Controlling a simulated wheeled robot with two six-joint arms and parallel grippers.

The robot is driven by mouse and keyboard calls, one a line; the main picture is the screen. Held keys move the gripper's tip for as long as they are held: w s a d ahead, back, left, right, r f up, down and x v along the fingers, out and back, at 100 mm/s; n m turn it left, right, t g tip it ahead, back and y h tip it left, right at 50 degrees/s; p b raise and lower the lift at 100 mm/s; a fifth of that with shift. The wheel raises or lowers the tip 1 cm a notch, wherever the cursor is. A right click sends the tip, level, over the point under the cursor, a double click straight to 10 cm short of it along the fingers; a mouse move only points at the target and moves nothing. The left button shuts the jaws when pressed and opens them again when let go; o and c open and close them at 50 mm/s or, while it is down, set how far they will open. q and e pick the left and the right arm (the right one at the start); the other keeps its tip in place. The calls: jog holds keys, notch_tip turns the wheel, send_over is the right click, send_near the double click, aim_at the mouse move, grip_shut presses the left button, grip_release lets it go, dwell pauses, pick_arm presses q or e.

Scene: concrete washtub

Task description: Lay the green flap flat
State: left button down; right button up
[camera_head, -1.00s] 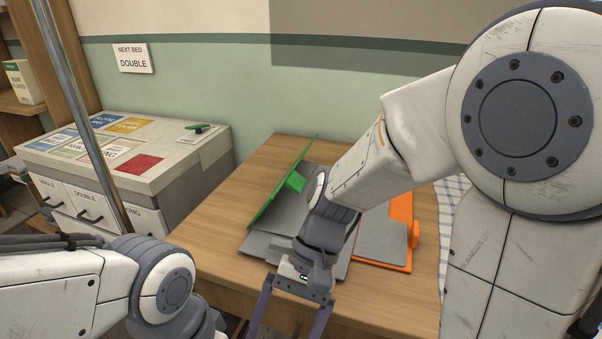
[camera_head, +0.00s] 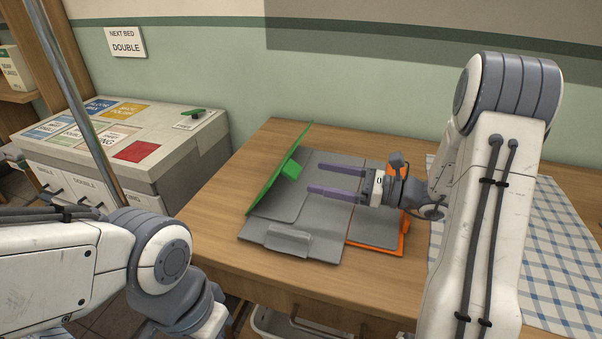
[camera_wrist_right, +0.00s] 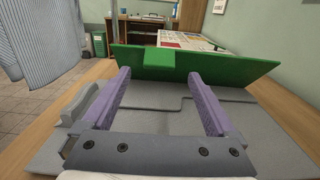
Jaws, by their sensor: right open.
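The green flap (camera_head: 280,168) stands tilted up along the left side of a grey folding board (camera_head: 325,205) on the wooden table. A green tab sticks out from its face. In the right wrist view the green flap (camera_wrist_right: 195,64) rises across the far side of the board, beyond my fingers. My right gripper (camera_head: 315,192) is open and empty, over the grey board with its purple fingers pointing left toward the flap; it also shows in the right wrist view (camera_wrist_right: 160,100). The fingers look apart from the flap. My left arm is at lower left, its gripper out of view.
An orange flap (camera_head: 388,236) lies at the board's right side, partly behind my right arm. A checked cloth (camera_head: 545,245) covers the table's right. A grey cabinet (camera_head: 200,150) with coloured labels stands left. Bare wood (camera_head: 215,225) lies left of the board.

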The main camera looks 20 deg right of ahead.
aim_at(299, 172)
jog(key=x, duration=0.5)
jog(key=shift+w+a, duration=0.2)
jog(key=shift+a, duration=0.05)
grip_shut()
